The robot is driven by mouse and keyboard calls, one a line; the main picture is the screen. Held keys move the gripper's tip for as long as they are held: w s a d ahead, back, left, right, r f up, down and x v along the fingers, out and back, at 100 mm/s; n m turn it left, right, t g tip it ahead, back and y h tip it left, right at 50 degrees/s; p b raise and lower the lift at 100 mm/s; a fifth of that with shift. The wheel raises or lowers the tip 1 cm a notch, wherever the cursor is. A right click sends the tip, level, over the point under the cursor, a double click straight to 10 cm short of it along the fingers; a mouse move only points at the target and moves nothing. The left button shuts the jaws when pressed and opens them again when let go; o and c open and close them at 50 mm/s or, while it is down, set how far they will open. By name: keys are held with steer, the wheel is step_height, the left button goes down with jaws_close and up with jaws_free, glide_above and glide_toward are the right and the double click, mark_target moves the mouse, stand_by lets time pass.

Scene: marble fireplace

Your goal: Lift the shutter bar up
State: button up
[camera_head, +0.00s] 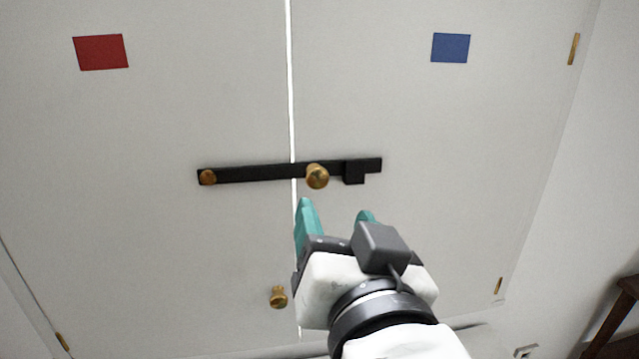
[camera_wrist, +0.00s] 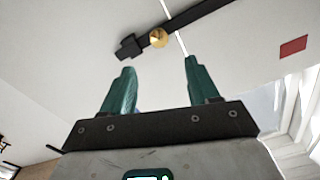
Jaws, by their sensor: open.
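The black shutter bar (camera_head: 255,173) lies nearly level across the seam between two white shutter doors. A brass pivot (camera_head: 207,177) is at its left end. A brass knob (camera_head: 317,176) sits on the bar right of the seam, and a black bracket (camera_head: 354,173) holds the bar near its right end. My gripper (camera_head: 336,210) is open and empty, with teal fingers just below the knob in the head view. In the wrist view the bar (camera_wrist: 200,11) and knob (camera_wrist: 158,38) show beyond and between the fingertips (camera_wrist: 160,65), apart from them.
The left door has a red square (camera_head: 101,52), the right door a blue square (camera_head: 450,47). A second brass knob (camera_head: 278,297) is lower on the left door. Brass hinges (camera_head: 573,49) line the outer edges. A dark wooden piece of furniture (camera_head: 622,310) stands at the lower right.

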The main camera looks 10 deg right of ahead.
mark_target(319, 180)
steer(key=w+p, duration=0.1)
steer(key=w, duration=0.9)
steer(key=shift+w+p, duration=0.1)
steer(key=shift+p, duration=0.2)
steer(key=shift+f, duration=0.1)
jaws_close()
